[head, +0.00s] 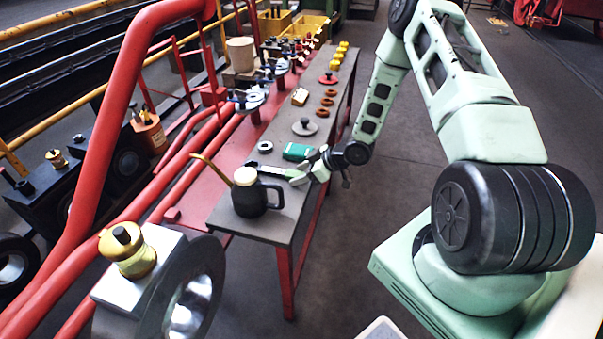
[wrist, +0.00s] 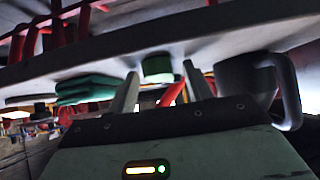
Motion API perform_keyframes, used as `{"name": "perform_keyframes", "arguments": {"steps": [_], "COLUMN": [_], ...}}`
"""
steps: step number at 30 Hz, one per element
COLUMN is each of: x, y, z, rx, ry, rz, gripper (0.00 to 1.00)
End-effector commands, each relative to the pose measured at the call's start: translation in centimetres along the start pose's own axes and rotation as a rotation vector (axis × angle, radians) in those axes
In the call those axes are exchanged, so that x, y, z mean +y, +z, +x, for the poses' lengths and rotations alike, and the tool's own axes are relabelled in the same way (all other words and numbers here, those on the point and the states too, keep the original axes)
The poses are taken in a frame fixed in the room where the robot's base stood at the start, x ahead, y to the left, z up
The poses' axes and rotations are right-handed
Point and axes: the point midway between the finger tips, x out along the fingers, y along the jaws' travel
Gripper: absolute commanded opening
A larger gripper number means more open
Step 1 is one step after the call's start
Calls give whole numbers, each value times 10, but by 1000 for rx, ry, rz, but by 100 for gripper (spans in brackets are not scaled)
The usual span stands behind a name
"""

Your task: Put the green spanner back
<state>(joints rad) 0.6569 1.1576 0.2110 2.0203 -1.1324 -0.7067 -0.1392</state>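The green spanner (head: 273,170) shows in the head view as a light green strip on the near end of the grey bench (head: 225,213). It lies between the black oil can and the green cloth. My gripper (head: 302,172) is at the bench's right edge with its fingers pointing left, by the spanner's right end. In the wrist view, where the bench appears at the top, the gripper's fingers (wrist: 160,85) stand apart. A green end, seemingly the spanner's (wrist: 157,68), shows between and beyond them, with a gap on each side. The fingers partly hide the spanner in the head view.
The oil can (head: 249,195) with cream lid and copper spout stands close beside my gripper; its handle shows in the wrist view (wrist: 290,95). A folded green cloth (head: 298,151) lies on the other side. Rings and a grey lidded disc (head: 304,127) lie farther along. Red pipes run left.

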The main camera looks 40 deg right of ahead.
Motion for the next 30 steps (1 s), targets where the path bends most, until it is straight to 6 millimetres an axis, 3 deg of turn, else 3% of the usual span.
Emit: {"name": "perform_keyframes", "arguments": {"steps": [7,21,26,30], "x": [1,1,0,-3], "y": [-3,-3,-4,-29], "z": [-18,-108,-120,-114], "rx": [-1,0,-3,-67], "ry": [3,3,1,17], "rz": [1,0,-2,-27], "gripper": [51,51,51,51]}}
